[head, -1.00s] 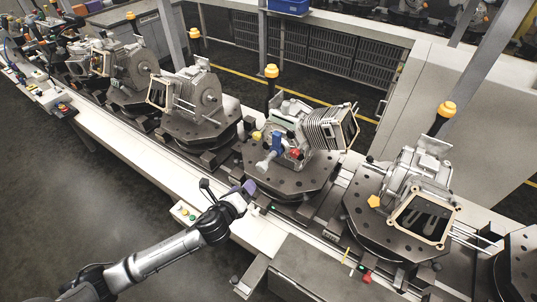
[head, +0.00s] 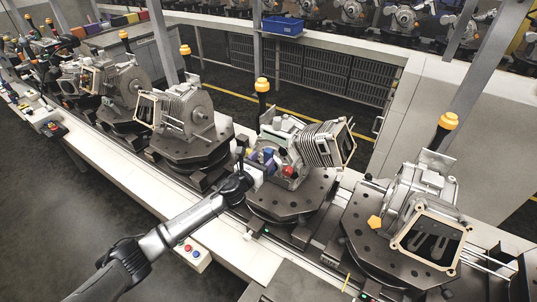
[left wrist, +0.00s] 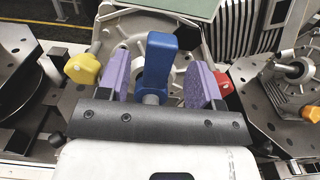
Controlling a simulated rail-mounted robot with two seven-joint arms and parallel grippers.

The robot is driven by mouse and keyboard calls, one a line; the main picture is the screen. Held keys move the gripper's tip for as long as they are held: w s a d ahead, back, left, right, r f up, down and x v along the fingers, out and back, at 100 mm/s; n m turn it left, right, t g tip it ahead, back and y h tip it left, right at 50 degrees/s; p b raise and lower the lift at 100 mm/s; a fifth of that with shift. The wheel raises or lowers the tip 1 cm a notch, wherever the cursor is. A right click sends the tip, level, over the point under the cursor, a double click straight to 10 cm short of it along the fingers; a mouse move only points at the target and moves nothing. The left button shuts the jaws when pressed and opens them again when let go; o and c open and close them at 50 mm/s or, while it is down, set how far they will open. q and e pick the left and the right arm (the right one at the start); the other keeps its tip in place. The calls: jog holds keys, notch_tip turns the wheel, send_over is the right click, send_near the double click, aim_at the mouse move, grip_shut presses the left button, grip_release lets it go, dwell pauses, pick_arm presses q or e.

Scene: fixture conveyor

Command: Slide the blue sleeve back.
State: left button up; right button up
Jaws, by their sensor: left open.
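The blue sleeve (left wrist: 158,62) stands on the front of a grey metal housing. In the left wrist view it lies between the two purple finger pads of my left gripper (left wrist: 158,84), with gaps on both sides. My left gripper is open. In the head view, my left gripper (head: 262,163) is at the front of the middle housing (head: 318,143) and partly hides the blue sleeve (head: 269,153). A yellow knob (left wrist: 83,69) is left of the pads and a red knob (left wrist: 223,85) right of them. My right gripper is not in view.
The housing sits on a dark octagonal fixture plate (head: 290,205) on the conveyor. Similar fixtures stand either side, one with a framed housing (head: 425,240) at right. A button box (head: 194,254) is on the conveyor's front edge. Open floor lies at left.

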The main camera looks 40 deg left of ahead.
aim_at(267, 156)
pick_arm(q)
jog(key=shift+w+a, duration=0.2)
jog(key=shift+w, duration=1.95)
grip_shut()
